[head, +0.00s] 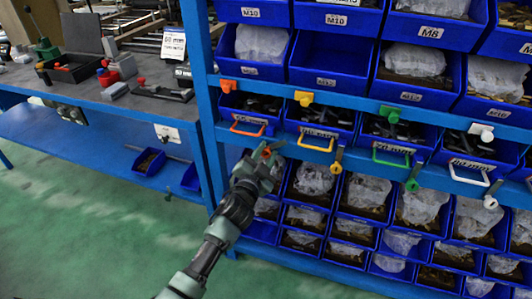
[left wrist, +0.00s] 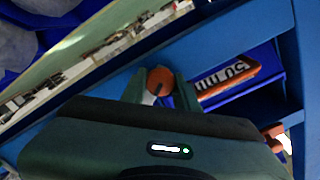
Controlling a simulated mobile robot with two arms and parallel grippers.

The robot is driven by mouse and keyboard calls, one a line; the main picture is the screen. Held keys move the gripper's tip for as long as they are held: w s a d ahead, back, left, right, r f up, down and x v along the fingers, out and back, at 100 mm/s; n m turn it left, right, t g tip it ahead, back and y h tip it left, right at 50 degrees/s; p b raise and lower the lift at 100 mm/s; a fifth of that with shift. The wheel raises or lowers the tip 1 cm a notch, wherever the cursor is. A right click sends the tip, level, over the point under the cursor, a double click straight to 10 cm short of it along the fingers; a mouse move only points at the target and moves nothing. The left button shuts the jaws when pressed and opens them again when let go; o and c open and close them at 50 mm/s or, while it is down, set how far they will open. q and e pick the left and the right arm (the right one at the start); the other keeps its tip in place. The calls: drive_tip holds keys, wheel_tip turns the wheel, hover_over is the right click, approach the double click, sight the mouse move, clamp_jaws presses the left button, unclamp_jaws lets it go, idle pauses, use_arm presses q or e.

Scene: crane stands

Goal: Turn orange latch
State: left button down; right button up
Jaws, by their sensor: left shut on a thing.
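The orange latch (head: 267,151) sits low on the blue rack's front, below the bin with the orange handle (head: 248,128). My left gripper (head: 265,158) reaches up to it from below and is shut on it. In the left wrist view the round orange end of the latch (left wrist: 160,79) shows between the two fingers of my left gripper (left wrist: 160,92). The orange handle also shows there (left wrist: 230,86), just right of the fingers. The latch's stem is mostly hidden by the fingers. My right gripper is not in view.
Beside it are a yellow latch (head: 337,161), a green latch (head: 412,184) and a white latch (head: 490,201). An orange block (head: 228,86) is on the rail above. Blue bins fill the rack. A workbench (head: 110,100) stands left; the green floor (head: 110,240) is open.

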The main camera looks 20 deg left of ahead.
use_arm(q)
drive_tip(key=m, duration=0.7)
drive_tip(key=shift+d+f, duration=0.1)
drive_tip(key=shift+f, duration=0.1)
idle(0.4)
drive_tip(key=c, duration=1.1)
unclamp_jaws()
drive_tip(key=shift+o, duration=0.2)
drive_tip(key=s, duration=0.8)
drive_tip(key=shift+w, duration=0.1)
